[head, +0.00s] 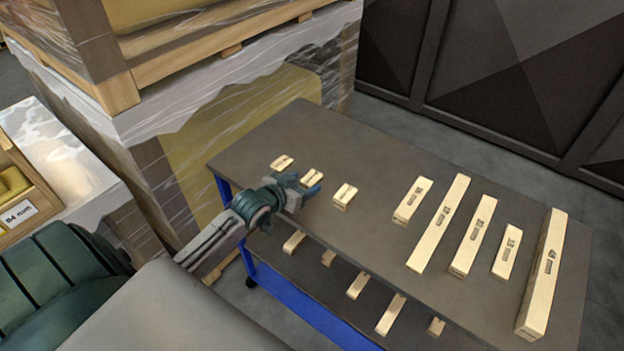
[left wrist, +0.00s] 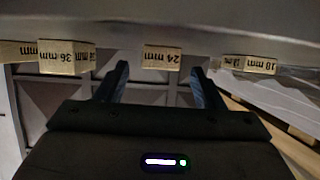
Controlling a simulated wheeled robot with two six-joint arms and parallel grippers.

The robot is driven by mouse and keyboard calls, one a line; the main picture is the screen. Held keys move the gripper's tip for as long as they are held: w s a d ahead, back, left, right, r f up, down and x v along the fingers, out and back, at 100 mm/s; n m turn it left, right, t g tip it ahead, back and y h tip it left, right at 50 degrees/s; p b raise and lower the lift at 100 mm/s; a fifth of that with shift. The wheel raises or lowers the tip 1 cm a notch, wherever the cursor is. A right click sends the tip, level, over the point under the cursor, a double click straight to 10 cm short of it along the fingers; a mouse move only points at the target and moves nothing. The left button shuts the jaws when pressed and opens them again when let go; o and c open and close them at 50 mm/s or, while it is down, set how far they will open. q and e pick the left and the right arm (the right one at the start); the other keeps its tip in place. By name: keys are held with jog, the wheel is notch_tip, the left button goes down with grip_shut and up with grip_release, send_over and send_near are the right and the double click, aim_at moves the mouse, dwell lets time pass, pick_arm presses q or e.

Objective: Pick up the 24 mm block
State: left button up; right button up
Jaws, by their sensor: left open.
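The 24 mm block is a small light-wood block with its label on the end. In the left wrist view the 24 mm block (left wrist: 162,58) sits ahead between my two fingers, its label upside down. In the head view the 24 mm block (head: 312,176) appears to be the middle of three small blocks at the table's far left end. My left gripper (head: 300,185) is open at the table edge, right by this block, and partly covers it. In the left wrist view the fingers (left wrist: 160,85) stand apart on either side, with nothing between their tips. My right gripper is not in view.
The 36 mm block (left wrist: 67,57) and the 18 mm block (left wrist: 250,65) flank it closely. Several longer blocks, one (head: 440,222) among them, lie on the grey tabletop (head: 400,155). A lower shelf holds more blocks (head: 358,286). Wrapped pallets (head: 240,130) stand behind on the left.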

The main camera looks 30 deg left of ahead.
aim_at(312, 177)
pick_arm(q)
jog(key=x, duration=0.2)
jog(key=p+x, duration=0.1)
jog(key=shift+w+r, duration=0.15)
jog(key=shift+w, duration=0.25)
jog(key=shift+w+d+f, duration=0.1)
jog(key=shift+w+f, duration=0.1)
jog(key=shift+w, duration=0.15)
jog(key=c, duration=1.1)
jog(key=shift+o, duration=0.2)
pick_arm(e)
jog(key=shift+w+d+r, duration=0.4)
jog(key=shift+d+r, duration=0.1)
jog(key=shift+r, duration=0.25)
pick_arm(q)
jog(key=shift+r, duration=0.1)
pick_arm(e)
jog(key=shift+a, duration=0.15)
